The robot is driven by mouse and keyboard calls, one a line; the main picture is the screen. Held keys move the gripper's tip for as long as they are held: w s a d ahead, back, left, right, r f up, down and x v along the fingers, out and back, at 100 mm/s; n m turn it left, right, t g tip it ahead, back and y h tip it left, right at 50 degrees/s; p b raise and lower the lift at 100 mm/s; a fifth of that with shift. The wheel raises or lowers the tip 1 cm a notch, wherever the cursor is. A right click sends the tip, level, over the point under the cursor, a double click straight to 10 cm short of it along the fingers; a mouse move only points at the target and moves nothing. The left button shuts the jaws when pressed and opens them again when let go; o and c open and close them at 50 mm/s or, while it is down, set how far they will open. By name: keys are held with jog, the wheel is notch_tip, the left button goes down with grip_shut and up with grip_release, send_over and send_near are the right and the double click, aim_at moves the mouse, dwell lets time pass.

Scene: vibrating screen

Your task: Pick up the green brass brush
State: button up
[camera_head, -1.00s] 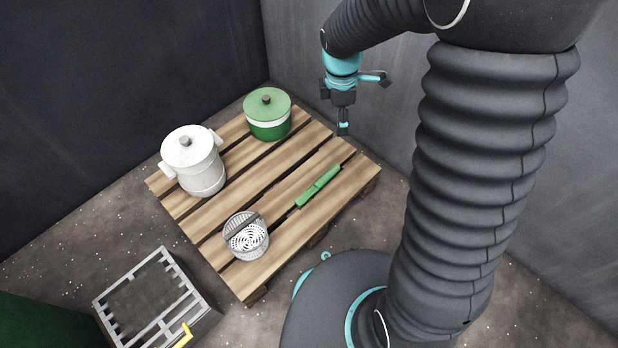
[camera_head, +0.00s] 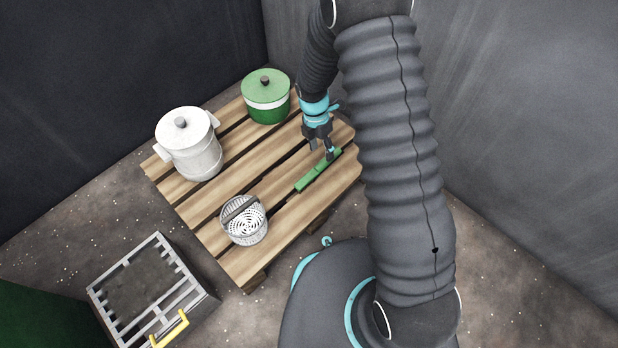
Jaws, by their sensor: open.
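The green brass brush (camera_head: 310,177) lies flat on the wooden pallet (camera_head: 262,232), near its right front edge. It is long and thin and runs diagonally, with its far end up and to the right. My gripper (camera_head: 322,150) points down above the far half of the brush, with its fingers apart and nothing between them. One fingertip overlaps the brush in the picture. I cannot tell whether it touches it.
A white lidded pot (camera_head: 190,146) and a green lidded pot (camera_head: 266,98) stand on the pallet's far and left side. A metal strainer basket (camera_head: 245,222) stands at the front. A metal frame box (camera_head: 185,290) with a yellow handle is on the floor. Walls stand behind.

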aim_at(323, 161)
jog(key=shift+s+d+f+b, duration=0.15)
jog(key=shift+f+b, duration=0.1)
jog(key=shift+f, duration=0.95)
jog(key=shift+s+d+f+b, duration=0.1)
jog(key=shift+s+f+b, duration=0.1)
jog(key=shift+f, duration=1)
jog(key=shift+s+d+f+b, duration=0.15)
jog(key=shift+f+b, duration=0.1)
jog(key=shift+f, duration=0.95)
grip_shut()
